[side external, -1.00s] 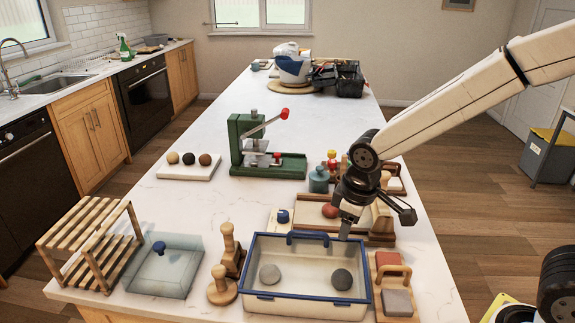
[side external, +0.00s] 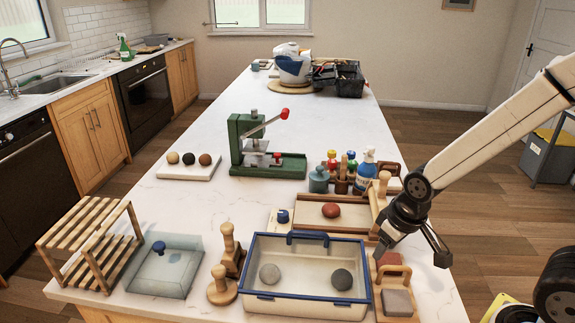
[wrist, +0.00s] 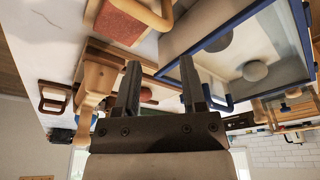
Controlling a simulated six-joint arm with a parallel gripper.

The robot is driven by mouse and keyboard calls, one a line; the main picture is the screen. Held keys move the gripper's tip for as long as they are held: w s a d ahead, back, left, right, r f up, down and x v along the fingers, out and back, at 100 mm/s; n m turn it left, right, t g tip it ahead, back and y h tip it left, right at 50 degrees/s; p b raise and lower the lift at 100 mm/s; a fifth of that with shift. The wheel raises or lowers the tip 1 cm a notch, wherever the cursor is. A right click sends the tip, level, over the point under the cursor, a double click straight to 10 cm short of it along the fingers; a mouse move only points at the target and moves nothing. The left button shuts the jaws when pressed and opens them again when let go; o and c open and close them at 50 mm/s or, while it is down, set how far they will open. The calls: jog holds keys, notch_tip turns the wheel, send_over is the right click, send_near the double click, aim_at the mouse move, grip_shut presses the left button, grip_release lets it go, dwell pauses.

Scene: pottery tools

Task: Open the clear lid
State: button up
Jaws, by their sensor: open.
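A blue-rimmed clear box (side external: 258,293) stands at the front of the counter, with two grey balls seen inside. A blue handle (side external: 307,237) sits at its back edge; whether a clear lid closes its top, I cannot tell. A separate flat translucent piece with a blue knob (side external: 159,247) rests to its left. My gripper (side external: 380,252) is just right of the box's back right corner, low over the tool blocks. In the wrist view my gripper (wrist: 160,68) is open with nothing between its fingers, and the blue handle (wrist: 214,98) shows right of them.
A red-brown block with a wooden handle (side external: 393,272) and a grey block (side external: 398,303) lie right of the box. A wooden tray (side external: 310,222) with a reddish lump is behind it. Wooden stamps (side external: 222,290) and a slatted rack (side external: 95,240) stand left.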

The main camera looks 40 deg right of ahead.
jog(key=shift+w+r, duration=0.1)
jog(key=shift+w, duration=0.05)
grip_shut()
notch_tip(320, 180, up, 4)
jog(key=f+m+g, duration=0.1)
jog(key=m+g, duration=0.1)
jog(key=m, duration=0.3)
send_over(347, 242)
jog(key=shift+r+y, duration=0.25)
jog(key=shift+y, duration=0.15)
jog(key=w+a+r+m+g+y, duration=0.1)
jog(key=w+a+r+m+g, duration=0.2)
jog(key=w, duration=0.4)
jog(key=shift+w+a+r+m+y, duration=0.15)
jog(key=shift+w+r+m+y, duration=0.15)
jog(key=shift+r+m, duration=0.55)
